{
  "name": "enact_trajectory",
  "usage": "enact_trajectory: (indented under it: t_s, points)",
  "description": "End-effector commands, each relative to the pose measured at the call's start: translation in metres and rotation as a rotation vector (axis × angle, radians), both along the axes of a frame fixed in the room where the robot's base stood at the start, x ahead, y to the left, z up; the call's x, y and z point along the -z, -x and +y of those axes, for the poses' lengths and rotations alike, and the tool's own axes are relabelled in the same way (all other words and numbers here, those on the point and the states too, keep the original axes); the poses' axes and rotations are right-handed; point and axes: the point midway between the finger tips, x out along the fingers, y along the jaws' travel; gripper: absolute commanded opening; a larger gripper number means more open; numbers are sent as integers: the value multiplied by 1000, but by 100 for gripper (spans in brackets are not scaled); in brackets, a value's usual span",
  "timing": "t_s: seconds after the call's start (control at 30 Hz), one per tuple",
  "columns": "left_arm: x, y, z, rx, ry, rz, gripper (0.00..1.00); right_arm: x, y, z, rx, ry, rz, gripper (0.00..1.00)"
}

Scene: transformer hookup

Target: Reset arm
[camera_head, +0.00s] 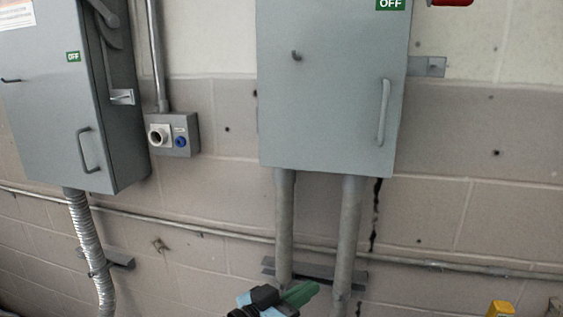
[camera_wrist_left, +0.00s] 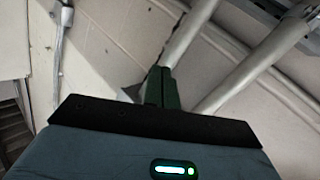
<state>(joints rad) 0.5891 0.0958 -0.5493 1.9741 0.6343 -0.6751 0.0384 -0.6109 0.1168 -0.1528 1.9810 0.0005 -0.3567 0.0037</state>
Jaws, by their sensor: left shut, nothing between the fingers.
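My left gripper (camera_head: 300,294) shows at the bottom middle of the head view, low in front of the wall and near the conduits under the middle box. Its green fingers are together with nothing between them. In the left wrist view the same gripper (camera_wrist_left: 158,84) has its fingers closed side by side, pointing toward the wall and pipes. My right gripper is not seen in either view.
A grey electrical box (camera_head: 330,90) hangs on the block wall, with two conduits (camera_head: 348,225) running down from it. Another grey box (camera_head: 50,110) is at left, beside a small outlet box (camera_head: 178,135). A yellow object (camera_head: 500,309) shows at bottom right.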

Motion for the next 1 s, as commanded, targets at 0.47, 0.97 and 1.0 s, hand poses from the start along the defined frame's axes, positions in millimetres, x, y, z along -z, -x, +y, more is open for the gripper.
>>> enact_trajectory:
  t_s: [0.47, 0.97, 1.0]
  points:
    - [223, 82, 117, -362, -181, 285, 0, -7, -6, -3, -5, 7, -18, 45]
    - [360, 278, 231, -525, -553, 504, 0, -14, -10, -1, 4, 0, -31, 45]
    - [363, 287, 235, -527, -571, 509, 0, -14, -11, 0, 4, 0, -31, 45]
